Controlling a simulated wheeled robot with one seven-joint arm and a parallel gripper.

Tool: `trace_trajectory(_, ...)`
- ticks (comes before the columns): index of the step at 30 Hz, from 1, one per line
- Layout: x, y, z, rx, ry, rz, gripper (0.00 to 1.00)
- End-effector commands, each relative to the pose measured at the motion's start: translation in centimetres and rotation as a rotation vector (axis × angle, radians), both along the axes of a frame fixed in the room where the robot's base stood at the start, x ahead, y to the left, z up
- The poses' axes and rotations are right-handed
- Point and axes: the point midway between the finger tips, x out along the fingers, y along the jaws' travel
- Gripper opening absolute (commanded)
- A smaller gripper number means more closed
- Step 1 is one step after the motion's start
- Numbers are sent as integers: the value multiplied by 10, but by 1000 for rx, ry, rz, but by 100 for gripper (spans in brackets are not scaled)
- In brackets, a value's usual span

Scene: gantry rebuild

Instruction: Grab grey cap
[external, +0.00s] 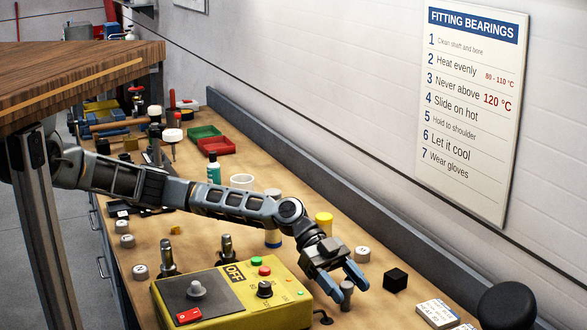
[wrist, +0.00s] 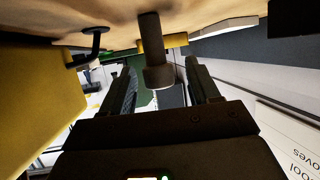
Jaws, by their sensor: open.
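A grey upright piece with a wider, cap-like top (external: 347,287) stands on the bench to the right of the yellow control box. In the wrist view the piece (wrist: 157,65) shows as a dark stem with a thicker round end, between the two fingers. My gripper (external: 346,284) is open, with its blue fingers on either side of the piece. In the wrist view gaps show between the piece and both fingers of my gripper (wrist: 160,88).
The yellow control box (external: 222,295) stands close on the left. A yellow-topped cylinder (external: 324,222) stands behind. A wall ledge (external: 400,232) runs along the back.

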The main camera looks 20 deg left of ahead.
Motion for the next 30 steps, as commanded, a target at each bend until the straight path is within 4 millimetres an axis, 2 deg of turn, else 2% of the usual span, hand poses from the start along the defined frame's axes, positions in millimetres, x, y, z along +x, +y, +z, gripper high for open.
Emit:
trace_trajectory(7,0,-1,-1,0,0,1,61)
trace_trajectory(24,0,-1,-1,0,0,1,6)
trace_trajectory(30,0,-1,0,0,0,1,5)
